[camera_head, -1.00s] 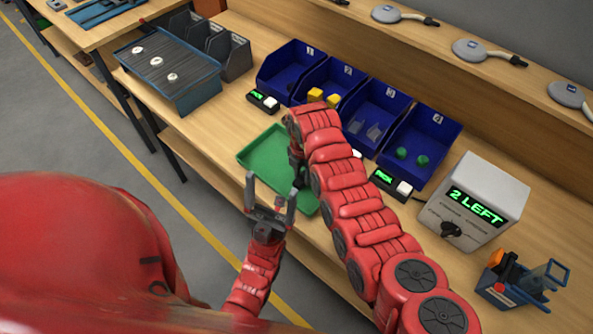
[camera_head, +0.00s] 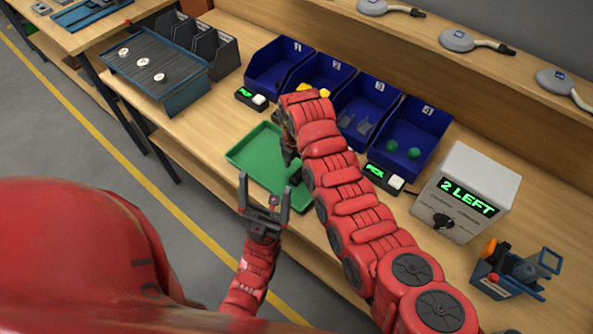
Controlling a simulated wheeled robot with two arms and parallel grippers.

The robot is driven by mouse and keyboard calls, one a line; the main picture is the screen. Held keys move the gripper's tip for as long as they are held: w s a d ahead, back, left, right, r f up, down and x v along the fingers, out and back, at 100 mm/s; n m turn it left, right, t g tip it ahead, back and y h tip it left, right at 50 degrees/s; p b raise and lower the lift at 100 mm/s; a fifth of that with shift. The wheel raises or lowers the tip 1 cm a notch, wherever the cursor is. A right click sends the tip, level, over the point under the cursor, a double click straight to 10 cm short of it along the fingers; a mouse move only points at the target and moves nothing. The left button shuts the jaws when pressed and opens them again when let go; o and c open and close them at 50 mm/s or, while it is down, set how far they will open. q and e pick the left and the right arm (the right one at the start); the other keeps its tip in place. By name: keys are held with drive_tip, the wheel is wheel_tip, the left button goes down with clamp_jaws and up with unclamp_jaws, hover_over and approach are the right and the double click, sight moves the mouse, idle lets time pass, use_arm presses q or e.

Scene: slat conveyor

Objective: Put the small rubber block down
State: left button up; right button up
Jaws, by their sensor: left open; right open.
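I cannot make out a small rubber block held by either gripper or lying on the visible part of the green tray (camera_head: 250,152). My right gripper (camera_head: 289,155) is over the right part of the tray. It is dark, mostly hidden by its own red arm, and open. My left gripper (camera_head: 264,190) is open and empty, its fingers pointing up in the picture, at the tray's near edge. Yellow blocks (camera_head: 304,90) show in bin 2, partly hidden by my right arm.
Blue bins 1 to 4 (camera_head: 279,66) stand behind the tray; bin 4 holds green round pieces (camera_head: 413,153). A white box (camera_head: 466,192) reads "2 LEFT". A blue tool holder (camera_head: 507,280) stands at right. A slat conveyor (camera_head: 155,70) with white discs is at left.

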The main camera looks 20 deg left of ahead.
sight(297, 174)
wheel_tip(297, 174, up, 4)
drive_tip(key=shift+w+r+b, duration=0.1)
drive_tip(key=shift+b, duration=0.7)
wheel_tip(297, 174, up, 6)
drive_tip(key=shift+f+p, duration=0.2)
drive_tip(key=shift+p, duration=0.45)
